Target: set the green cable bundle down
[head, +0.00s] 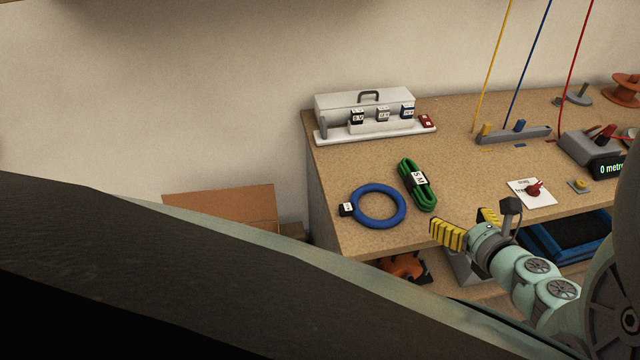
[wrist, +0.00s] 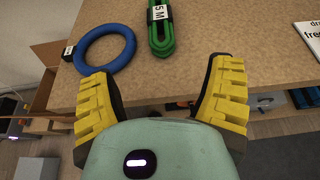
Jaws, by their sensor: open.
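The green cable bundle (head: 417,186) lies on the wooden workbench, with a white tag that reads 5 M. It also shows at the top of the wrist view (wrist: 161,30), beyond my fingertips. My gripper (head: 466,226) is at the bench's front edge, to the lower right of the bundle in the head view. Its yellow fingers are spread wide and nothing is between them, as the wrist view (wrist: 162,85) shows. The gripper and the bundle are apart.
A blue cable ring (head: 377,206) with a tag lies just left of the bundle. A white toolbox rack (head: 365,113) stands at the back left. A paper card (head: 522,193) with a red part lies to the right. Open bench surface (head: 460,170) lies right of the bundle.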

